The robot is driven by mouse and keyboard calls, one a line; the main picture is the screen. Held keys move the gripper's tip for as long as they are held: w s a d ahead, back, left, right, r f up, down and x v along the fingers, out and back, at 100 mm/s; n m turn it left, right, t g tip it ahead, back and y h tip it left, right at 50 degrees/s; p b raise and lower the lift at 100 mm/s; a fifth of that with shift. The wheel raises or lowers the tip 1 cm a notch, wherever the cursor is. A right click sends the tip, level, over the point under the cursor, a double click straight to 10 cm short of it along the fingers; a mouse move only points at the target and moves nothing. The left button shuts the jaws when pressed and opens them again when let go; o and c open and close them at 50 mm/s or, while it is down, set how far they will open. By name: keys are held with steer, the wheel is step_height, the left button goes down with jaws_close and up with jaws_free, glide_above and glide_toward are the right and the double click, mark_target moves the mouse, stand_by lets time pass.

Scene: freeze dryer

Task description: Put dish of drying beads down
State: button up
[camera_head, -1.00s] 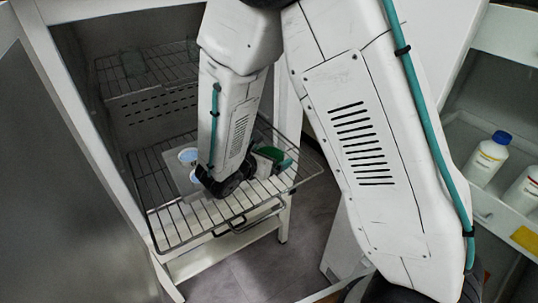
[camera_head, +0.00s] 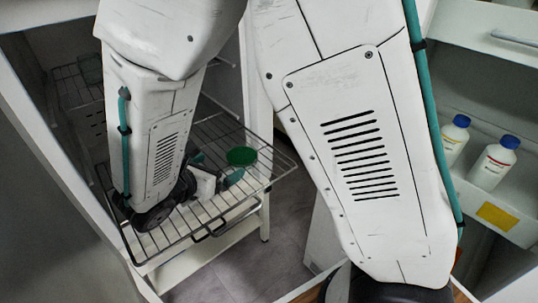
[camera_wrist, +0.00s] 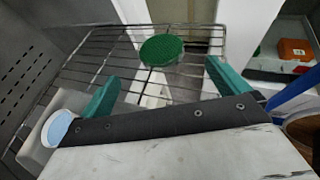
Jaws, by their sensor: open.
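The dish of drying beads (camera_head: 241,156) is a round, shallow dish with a green top. It sits level on the pulled-out wire shelf (camera_head: 180,225), near its outer right side. In the wrist view the dish (camera_wrist: 162,50) lies just beyond my two teal fingertips, apart from them. My gripper (camera_wrist: 163,70) is open and empty, with the fingers spread wider than the dish. In the head view my gripper (camera_head: 214,172) is just left of the dish, partly hidden by my arm.
A pale tray with a light-blue round lid (camera_wrist: 60,127) is left of my gripper. The open cabinet has an upper wire shelf (camera_head: 75,90). Blue-capped bottles (camera_head: 494,163) stand on a white shelf at right. An orange box (camera_wrist: 295,50) shows at far right.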

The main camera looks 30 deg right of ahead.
steer(key=s+d+r+m+g+y, duration=0.3)
steer(key=s+d+r+m+g, duration=0.55)
steer(key=d+m, duration=0.45)
steer(key=s+r+m+t+y, duration=0.1)
steer(key=s+r+m+y, duration=0.2)
steer(key=s+m, duration=0.3)
steer(key=s+r+m+t+y, duration=0.1)
steer(key=s+r+m+y, duration=0.2)
steer(key=s+m+y, duration=0.2)
steer(key=shift+s+a+r+m, duration=0.15)
steer(key=shift+s+m, duration=0.25)
steer(key=shift+s, duration=0.75)
steer(key=shift+c, duration=0.3)
